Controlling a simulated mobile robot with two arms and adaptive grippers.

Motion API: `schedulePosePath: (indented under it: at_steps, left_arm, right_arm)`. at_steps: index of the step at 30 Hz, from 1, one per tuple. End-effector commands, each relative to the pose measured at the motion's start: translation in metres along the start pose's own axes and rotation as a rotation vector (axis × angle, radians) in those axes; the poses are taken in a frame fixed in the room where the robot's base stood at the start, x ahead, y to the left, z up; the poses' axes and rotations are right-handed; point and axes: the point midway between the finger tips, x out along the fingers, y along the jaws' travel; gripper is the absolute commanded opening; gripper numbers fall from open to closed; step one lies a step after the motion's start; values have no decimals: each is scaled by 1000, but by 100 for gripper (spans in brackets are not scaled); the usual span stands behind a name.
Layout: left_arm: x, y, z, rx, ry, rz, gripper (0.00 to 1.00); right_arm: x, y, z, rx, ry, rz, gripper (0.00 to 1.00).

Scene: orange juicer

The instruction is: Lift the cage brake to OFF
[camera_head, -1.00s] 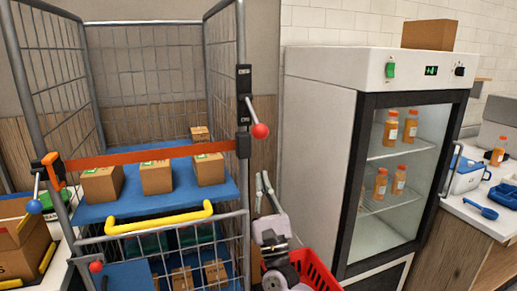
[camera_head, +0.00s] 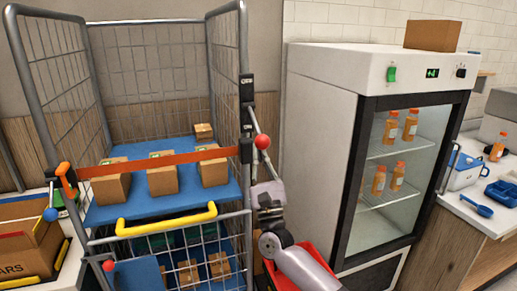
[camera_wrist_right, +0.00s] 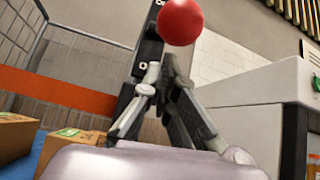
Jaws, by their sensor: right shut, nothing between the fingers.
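The roll cage (camera_head: 228,120) has a black bracket (camera_head: 246,90) on its right front post. A metal lever with a red ball knob (camera_head: 262,142) slopes down and right from it. I see no OFF marking. My right gripper (camera_head: 265,165) is shut and empty, just below the knob. In the right wrist view, the fingers (camera_wrist_right: 163,80) meet at the tips, and the red knob (camera_wrist_right: 181,20) is above them; I cannot tell whether they touch. A second red knob (camera_head: 108,265) is at the cage's lower left. My left gripper is not in view.
An orange bar (camera_head: 155,163) crosses the cage front above a yellow handle (camera_head: 166,221). Cartons stand on the blue shelf (camera_head: 105,214). A fridge (camera_head: 318,150) stands close right of my right arm, and a red basket (camera_head: 318,258) is below it.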

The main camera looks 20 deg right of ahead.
Motion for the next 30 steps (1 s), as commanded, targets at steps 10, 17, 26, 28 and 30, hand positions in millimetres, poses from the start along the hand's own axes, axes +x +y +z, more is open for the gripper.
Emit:
schedulePosePath:
  at_steps: [10, 17, 26, 28, 30]
  left_arm:
    - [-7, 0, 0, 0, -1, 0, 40]
    - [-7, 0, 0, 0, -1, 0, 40]
    - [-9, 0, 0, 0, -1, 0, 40]
    - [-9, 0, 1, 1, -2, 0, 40]
    - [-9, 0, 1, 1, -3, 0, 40]
  right_arm:
    - [-4, 0, 8, -1, 0, -1, 0]
    - [-4, 0, 8, -1, 0, -1, 0]
    - [2, 0, 10, -1, -1, -1, 0]
    - [2, 0, 10, 0, -1, -1, 0]
    - [4, 0, 11, 0, -2, -1, 0]
